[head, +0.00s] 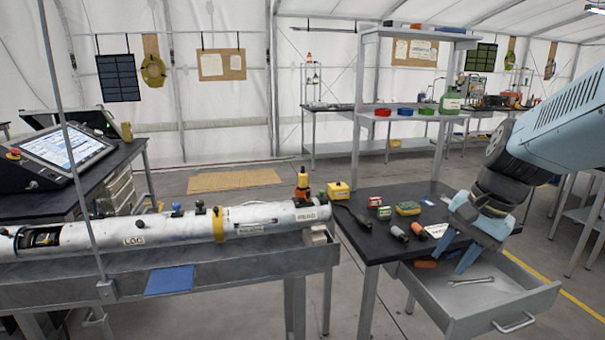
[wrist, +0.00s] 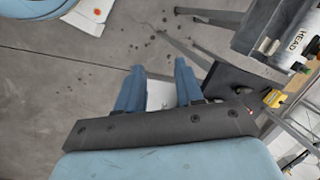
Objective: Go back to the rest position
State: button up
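My gripper (head: 451,264) is at the right in the head view, with its two blue fingers pointing down by the open drawer (head: 505,310) under the dark table. In the wrist view my gripper (wrist: 159,66) has its fingers spread apart, with no object held between them. A pale surface shows behind the gap there; I cannot tell what it is. An orange item (head: 426,264) lies in the drawer beside the left finger.
The dark table (head: 378,247) carries small cans, a green-yellow sponge-like block (head: 409,208) and a yellow box (head: 339,190). A long white tube (head: 180,228) lies on a metal bench at left. Shelving stands behind.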

jog(key=s+a+r+n+t+h, duration=0.2)
jog(key=s+a+r+n+t, duration=0.1)
jog(key=r+n, duration=0.3)
jog(key=shift+s+a+r+n+t+h, duration=0.3)
jog(key=shift+n+t, duration=0.1)
jog(key=shift+n, duration=1)
